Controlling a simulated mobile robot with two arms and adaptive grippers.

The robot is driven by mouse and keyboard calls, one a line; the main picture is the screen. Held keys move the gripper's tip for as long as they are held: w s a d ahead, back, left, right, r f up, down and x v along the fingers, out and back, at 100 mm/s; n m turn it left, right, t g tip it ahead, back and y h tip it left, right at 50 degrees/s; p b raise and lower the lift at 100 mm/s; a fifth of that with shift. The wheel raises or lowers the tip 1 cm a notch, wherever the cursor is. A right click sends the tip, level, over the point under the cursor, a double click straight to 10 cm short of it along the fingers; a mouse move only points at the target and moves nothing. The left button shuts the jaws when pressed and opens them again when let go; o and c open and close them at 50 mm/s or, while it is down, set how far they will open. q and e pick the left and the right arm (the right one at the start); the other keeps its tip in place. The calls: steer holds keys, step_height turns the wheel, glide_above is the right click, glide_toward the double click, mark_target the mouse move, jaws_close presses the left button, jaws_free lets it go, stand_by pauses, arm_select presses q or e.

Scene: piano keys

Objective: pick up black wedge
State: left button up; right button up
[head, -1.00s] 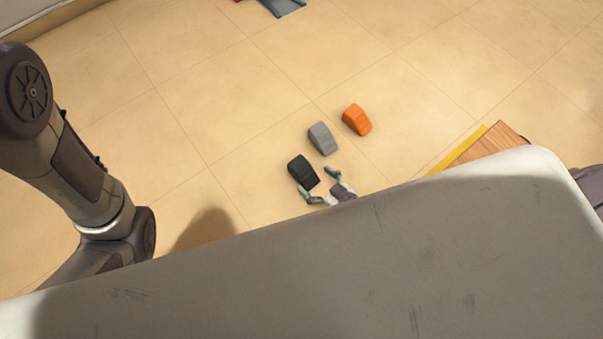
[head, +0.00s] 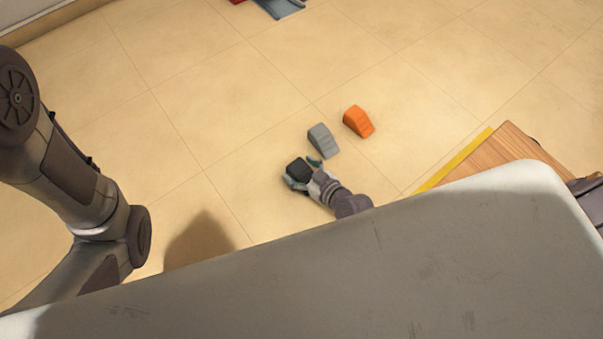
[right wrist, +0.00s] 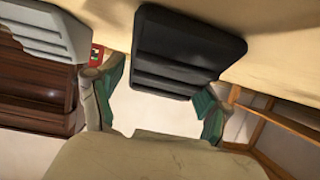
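The black wedge (head: 298,168) sits on the floor at the near end of a row of wedges, partly hidden by my right gripper. My right gripper (head: 303,174) is open, with one finger on each side of the wedge's near end. In the right wrist view the black wedge (right wrist: 188,55) shows its ridged face ahead of and partly between the two green-padded fingers of the right gripper (right wrist: 160,98). I cannot tell whether the fingers touch it. My left arm shows at the left of the head view, but its gripper is out of view.
A grey wedge (head: 322,141) lies just beyond the black one, and an orange wedge (head: 358,121) lies farther on. A wooden piece with a yellow edge (head: 480,160) stands at the right. Red and grey-blue items (head: 278,8) lie at the top. The floor at left is clear.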

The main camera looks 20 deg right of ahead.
steer(key=c, duration=1)
